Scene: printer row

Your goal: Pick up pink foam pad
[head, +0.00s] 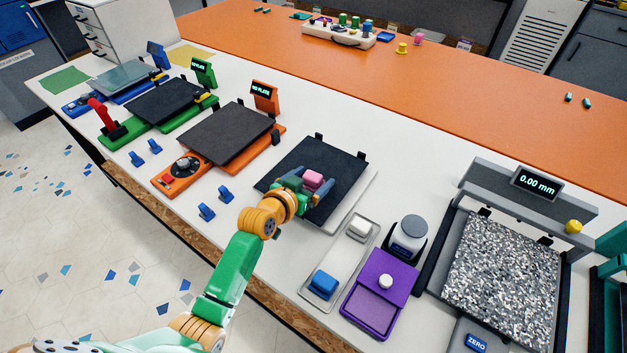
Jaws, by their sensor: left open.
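A small pink block (313,178), which looks like the pink foam pad, is at the black plate (334,155) near the middle of the table. My left gripper (309,186) is over the near part of that plate, with its fingers open around or just beside the pink block. The gripper partly hides the block's lower part, so I cannot tell whether the fingers touch it. My right gripper is not in view.
A grey tray (340,262) holds a white block (359,226) and a blue block (323,284). A purple box (365,305) and a round-topped device (408,238) stand right of it. An orange printer base (181,180) is at left, and a speckled plate (500,268) at right.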

